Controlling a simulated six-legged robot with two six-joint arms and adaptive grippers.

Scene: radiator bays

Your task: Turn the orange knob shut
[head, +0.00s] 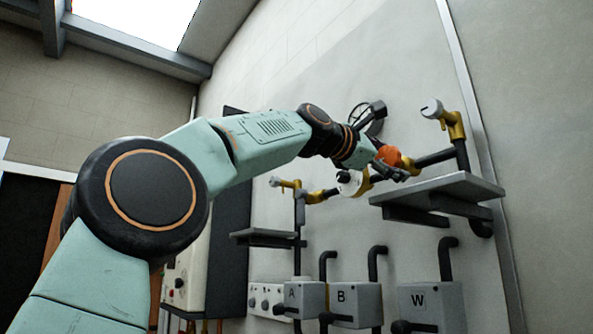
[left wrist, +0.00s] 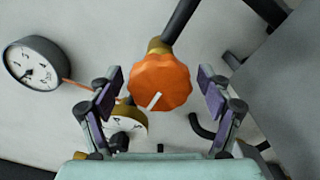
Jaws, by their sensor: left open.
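The orange knob (head: 389,156) sits on a brass valve on a dark pipe by the grey wall. In the left wrist view the knob (left wrist: 160,82) is a scalloped orange disc with a white pointer mark slanting near its lower edge. My left gripper (left wrist: 162,95) is open, with one purple-padded finger on each side of the knob and visible gaps between. In the head view my left gripper (head: 386,172) is at the knob and partly hides it. My right gripper is not in view.
A round gauge (left wrist: 33,64) is left of the knob, and a pale dial (left wrist: 126,126) is just below it. A grey shelf (head: 440,190) juts out at the right. Boxes marked A (head: 305,298), B (head: 355,303) and W (head: 432,305) are below.

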